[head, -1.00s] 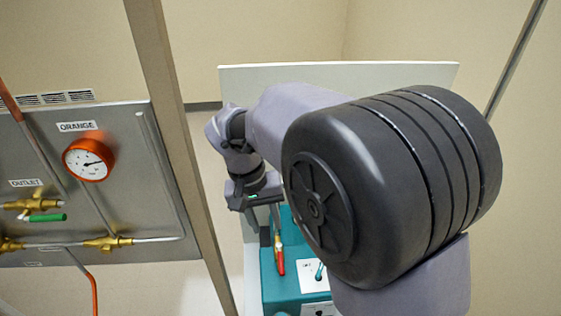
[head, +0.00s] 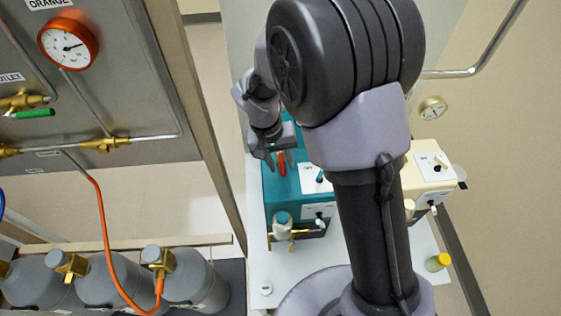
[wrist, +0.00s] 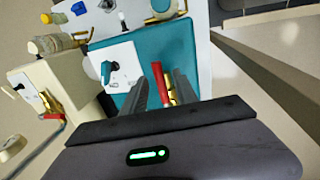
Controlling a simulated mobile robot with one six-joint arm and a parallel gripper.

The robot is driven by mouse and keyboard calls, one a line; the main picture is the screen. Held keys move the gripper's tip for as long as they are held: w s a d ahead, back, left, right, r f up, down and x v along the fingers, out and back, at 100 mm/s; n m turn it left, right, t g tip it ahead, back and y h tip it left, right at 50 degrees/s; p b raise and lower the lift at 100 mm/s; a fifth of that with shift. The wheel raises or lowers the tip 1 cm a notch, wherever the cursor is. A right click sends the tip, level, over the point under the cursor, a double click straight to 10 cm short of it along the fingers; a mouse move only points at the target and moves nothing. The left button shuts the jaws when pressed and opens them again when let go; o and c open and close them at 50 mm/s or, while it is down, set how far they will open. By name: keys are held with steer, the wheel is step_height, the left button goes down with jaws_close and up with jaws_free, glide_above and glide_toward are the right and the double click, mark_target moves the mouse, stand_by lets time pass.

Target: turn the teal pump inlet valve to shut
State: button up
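The teal pump (head: 283,200) stands on a white bench, partly behind my arm in the head view. It also shows in the wrist view (wrist: 191,40). Its inlet valve has a red lever (wrist: 159,80) on a brass body (wrist: 173,97); the lever also shows in the head view (head: 282,164). My gripper (wrist: 160,84) is open, with one finger on each side of the red lever in the wrist view. Contact with the lever cannot be told. In the head view my gripper (head: 280,160) is at the pump's back left corner.
A cream pump (head: 432,170) stands to the right. A metal panel (head: 110,85) with an orange gauge (head: 68,44) and a post (head: 180,110) are on the left. Several grey gas cylinders (head: 195,285) stand at lower left. A small bottle (head: 283,228) is at the teal pump's front.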

jaws_close()
stand_by(1.4)
